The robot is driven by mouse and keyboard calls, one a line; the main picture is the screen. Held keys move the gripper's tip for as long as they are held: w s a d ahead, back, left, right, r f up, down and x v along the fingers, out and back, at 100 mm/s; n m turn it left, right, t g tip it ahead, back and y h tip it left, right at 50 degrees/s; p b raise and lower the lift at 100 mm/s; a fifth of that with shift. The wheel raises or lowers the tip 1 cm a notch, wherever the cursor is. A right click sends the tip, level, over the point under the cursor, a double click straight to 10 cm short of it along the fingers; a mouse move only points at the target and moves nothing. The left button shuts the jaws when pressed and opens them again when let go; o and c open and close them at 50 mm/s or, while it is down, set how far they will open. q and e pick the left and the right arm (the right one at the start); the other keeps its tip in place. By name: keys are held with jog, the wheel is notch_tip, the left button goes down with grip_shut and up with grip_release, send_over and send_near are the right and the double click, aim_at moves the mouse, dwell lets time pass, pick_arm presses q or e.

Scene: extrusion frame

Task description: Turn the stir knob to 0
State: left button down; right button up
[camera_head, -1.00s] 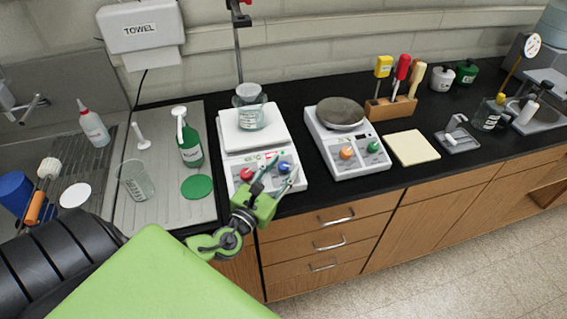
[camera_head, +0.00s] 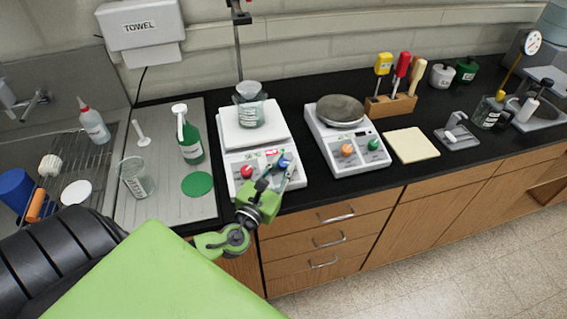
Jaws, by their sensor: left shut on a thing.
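The left hotplate (camera_head: 238,173) is white, with a red knob (camera_head: 246,171) and a blue knob (camera_head: 284,160) on its front panel. My left gripper (camera_head: 277,172) reaches up to the panel from below, its fingers around the blue knob and shut on it. The fingers hide part of the knob and panel. The knob's pointer and labels are too small to read. A beaker (camera_head: 250,113) stands on the plate, below a clamp stand. My right gripper is not in view.
A second hotplate (camera_head: 330,160) with orange and green knobs stands to the right, beside a pale pad (camera_head: 412,146). A green bottle (camera_head: 191,143), a green disc (camera_head: 197,184) and an empty beaker (camera_head: 136,180) are on the left drainboard. Drawers lie below the counter's front edge.

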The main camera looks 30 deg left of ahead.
pick_arm(q)
jog(key=n+y, duration=0.2)
jog(key=y, duration=0.1)
jog(key=shift+d, duration=0.1)
jog(key=n+g+y, duration=0.1)
jog(key=n+y, duration=0.2)
jog(key=y, duration=0.1)
jog(key=shift+w+n+g, duration=0.1)
jog(key=shift+n+g, duration=0.2)
jog(key=shift+g, duration=0.1)
jog(key=n+g+y+b, duration=0.2)
jog(key=n+g+y, duration=0.1)
jog(key=n+y, duration=0.1)
jog(key=shift+f+g, duration=0.1)
jog(key=shift+g, duration=0.2)
jog(key=shift+n+g+y+b, duration=1)
jog(key=shift+n+g+y, duration=0.6)
jog(key=shift+n+g, duration=0.45)
jog(key=shift+r+g, duration=0.2)
jog(key=shift+g, duration=0.05)
jog(key=c, duration=1.8)
grip_release()
